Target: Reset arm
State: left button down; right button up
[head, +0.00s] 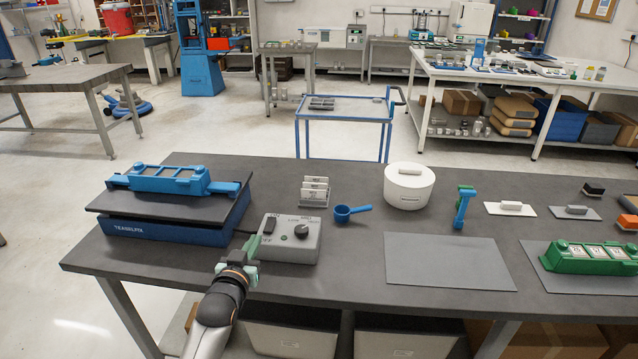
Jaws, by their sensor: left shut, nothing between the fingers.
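My left arm reaches up from the bottom edge, left of centre. Its gripper (252,247) is shut and empty, with the fingertips at the left front of a grey control box (302,240). The box has a dark knob and a switch on its top. I cannot tell whether the fingertips touch the box. My right gripper is out of view.
A blue shaker table (165,232) bearing a blue mould (170,181) stands left. A blue scoop (350,212), white lidded tub (408,186), grey plate (448,262) and green mould (590,257) lie rightward on the dark bench (345,284). Bench space before the plate is clear.

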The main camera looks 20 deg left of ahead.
pick_arm(q)
jog(key=s+d+f+m+g+h, duration=0.1)
jog(key=s+d+f+g+h, duration=0.1)
jog(key=s+d+f, duration=0.3)
jog(key=s+d+f+m+g+h, duration=0.2)
jog(key=s+d+f, duration=0.4)
jog(key=s+f, duration=0.3)
jog(key=s+d+f+m+g+h, duration=0.1)
jog(key=s+d+f, duration=0.5)
jog(key=s, duration=0.8)
jog(key=shift+f+g+h, duration=0.4)
jog(key=shift+f+g, duration=0.1)
jog(key=shift+g, duration=0.2)
jog(key=shift+w+d, duration=0.1)
